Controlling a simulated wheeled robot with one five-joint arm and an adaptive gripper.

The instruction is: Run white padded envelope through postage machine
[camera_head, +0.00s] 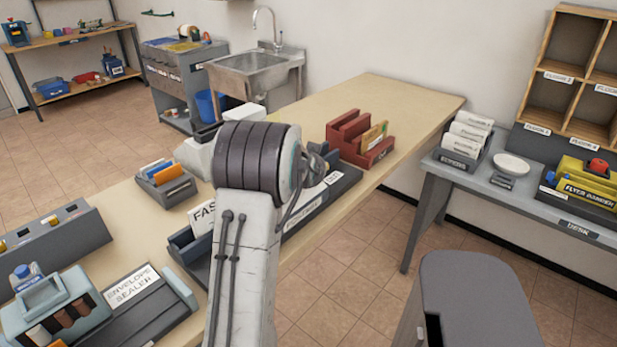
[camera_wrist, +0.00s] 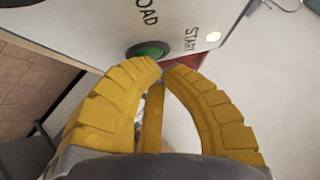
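In the wrist view my gripper (camera_wrist: 163,70) has yellow ribbed fingers whose tips meet or nearly meet, with no envelope visible between them. The tips are close to a white panel (camera_wrist: 100,25) lettered "START" and what looks like "LOAD". A dark-rimmed green round button (camera_wrist: 150,50) lies just beyond the left fingertip, and a small lit spot (camera_wrist: 213,37) is near "START". In the head view my arm hides the gripper and part of a dark, labelled machine base (camera_head: 335,190). I cannot pick out the white padded envelope in either view.
The long wooden table (camera_head: 400,105) also bears a red sorter (camera_head: 350,130), a grey envelope holder (camera_head: 165,185) and an envelope sealer (camera_head: 135,295). Tiled floor (camera_head: 355,265) lies between.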

